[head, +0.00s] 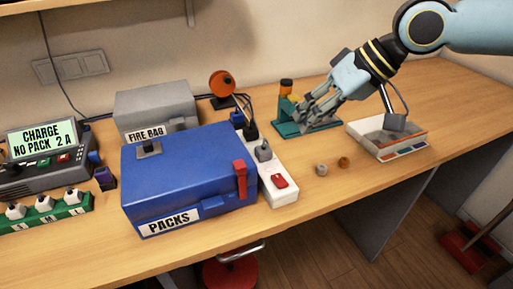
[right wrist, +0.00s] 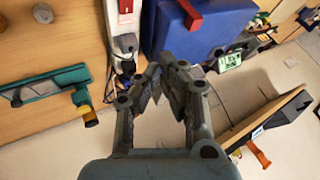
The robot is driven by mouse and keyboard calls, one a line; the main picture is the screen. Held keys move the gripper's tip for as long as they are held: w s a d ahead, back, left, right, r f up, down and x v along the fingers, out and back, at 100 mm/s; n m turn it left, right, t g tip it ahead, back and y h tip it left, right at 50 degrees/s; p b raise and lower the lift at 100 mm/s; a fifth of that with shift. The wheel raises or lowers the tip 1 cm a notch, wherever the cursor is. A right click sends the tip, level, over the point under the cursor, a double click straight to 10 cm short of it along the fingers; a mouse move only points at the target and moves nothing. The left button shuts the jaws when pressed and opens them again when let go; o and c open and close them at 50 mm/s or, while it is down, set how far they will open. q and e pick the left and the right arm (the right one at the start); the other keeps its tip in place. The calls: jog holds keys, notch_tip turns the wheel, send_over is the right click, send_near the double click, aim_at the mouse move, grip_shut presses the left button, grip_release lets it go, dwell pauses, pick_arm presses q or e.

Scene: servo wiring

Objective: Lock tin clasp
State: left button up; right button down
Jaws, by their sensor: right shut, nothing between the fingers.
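The blue tin (head: 185,165) labelled PACKS stands on the desk with its lid down. Its red clasp (head: 240,180) is upright at the right end of the front; I cannot tell if it is fastened. In the right wrist view the tin (right wrist: 222,25) is at the top and the clasp (right wrist: 191,14) juts from its edge. My right gripper (head: 303,117) is shut and empty, to the right of the tin and apart from it, over the green stand. Its fingers also show in the right wrist view (right wrist: 165,68). My left gripper is not in view.
A white power strip (head: 283,192) with plugs and a red switch lies right beside the tin. A grey FIRE BAG box (head: 160,102) is behind; the charger (head: 38,160) is left.

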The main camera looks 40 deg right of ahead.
jog(key=shift+w+f, duration=0.1)
jog(key=shift+f, duration=0.05)
jog(key=b, duration=0.2)
send_near(256, 164)
jog(key=w+f, duration=0.1)
jog(key=w+a+f, duration=0.1)
jog(key=w+f, duration=0.1)
jog(key=w+a+f, duration=0.1)
jog(key=shift+w+a+f, duration=0.1)
jog(key=shift+w+f, duration=0.05)
jog(key=shift+w, duration=0.1)
jog(key=shift+w+a+f, duration=0.1)
jog(key=shift+a, duration=0.6)
